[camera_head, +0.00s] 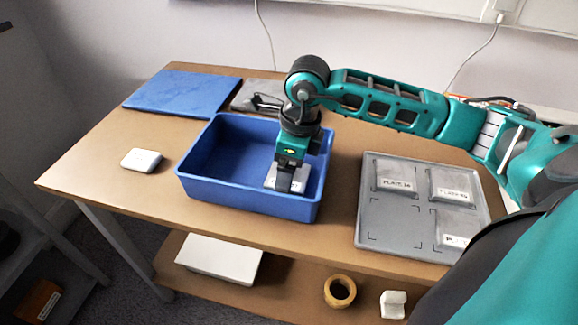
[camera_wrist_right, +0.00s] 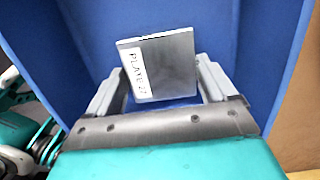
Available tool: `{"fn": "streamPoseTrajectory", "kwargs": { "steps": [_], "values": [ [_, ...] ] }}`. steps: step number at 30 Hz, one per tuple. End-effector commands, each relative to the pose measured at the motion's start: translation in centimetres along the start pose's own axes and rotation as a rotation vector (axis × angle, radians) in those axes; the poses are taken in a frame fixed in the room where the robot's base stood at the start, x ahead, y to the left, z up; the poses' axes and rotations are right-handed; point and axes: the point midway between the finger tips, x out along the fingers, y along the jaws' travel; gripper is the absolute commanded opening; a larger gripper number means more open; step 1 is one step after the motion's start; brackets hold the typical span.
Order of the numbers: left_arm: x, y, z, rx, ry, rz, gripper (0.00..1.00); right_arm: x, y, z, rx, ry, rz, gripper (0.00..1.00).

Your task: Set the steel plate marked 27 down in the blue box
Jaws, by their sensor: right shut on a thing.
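The blue box (camera_head: 250,198) stands on the table's middle, open at the top. My right gripper (camera_head: 290,182) reaches down into its right part. It is shut on the steel plate (camera_wrist_right: 170,68), which also shows in the head view (camera_head: 271,183). In the right wrist view the plate sits between both fingers of my right gripper (camera_wrist_right: 160,85), slightly tilted, with a white label reading PLATE and a blurred number like 27. Blue walls lie behind it. Whether the plate touches the box floor I cannot tell. My left gripper is not in view.
A grey tray (camera_head: 385,240) with several labelled plates and one empty marked place lies right of the box. A blue mat (camera_head: 182,92) and a grey cloth lie behind. A small white device (camera_head: 141,159) lies left. A tape roll (camera_head: 339,290) is on the lower shelf.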

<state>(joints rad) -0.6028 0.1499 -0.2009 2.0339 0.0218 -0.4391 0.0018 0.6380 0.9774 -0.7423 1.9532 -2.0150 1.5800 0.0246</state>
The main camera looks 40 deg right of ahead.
Motion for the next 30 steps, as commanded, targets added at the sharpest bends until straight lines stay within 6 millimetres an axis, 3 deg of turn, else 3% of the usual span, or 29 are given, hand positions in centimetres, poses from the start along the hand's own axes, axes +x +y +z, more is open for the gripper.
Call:
{"fn": "streamPoseTrajectory", "kwargs": {
  "steps": [10, 11, 15, 25, 30],
  "values": [
    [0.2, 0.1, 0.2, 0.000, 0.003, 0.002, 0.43, 0.3, -0.1, 0.1, 0.000, -0.006, -0.002, 0.27],
    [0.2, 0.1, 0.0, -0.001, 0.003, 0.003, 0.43, 0.2, 0.0, 0.0, 0.000, -0.003, -0.001, 0.88],
    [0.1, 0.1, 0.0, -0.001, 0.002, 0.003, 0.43, 0.2, 0.0, 0.0, 0.000, -0.002, 0.000, 1.00],
    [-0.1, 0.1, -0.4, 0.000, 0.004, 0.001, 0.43, -0.5, 0.0, 0.1, 0.000, -0.003, -0.001, 1.00],
    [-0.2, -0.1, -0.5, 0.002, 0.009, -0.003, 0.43, -3.4, -0.1, 0.1, 0.000, -0.006, -0.004, 1.00]
  ]
}}
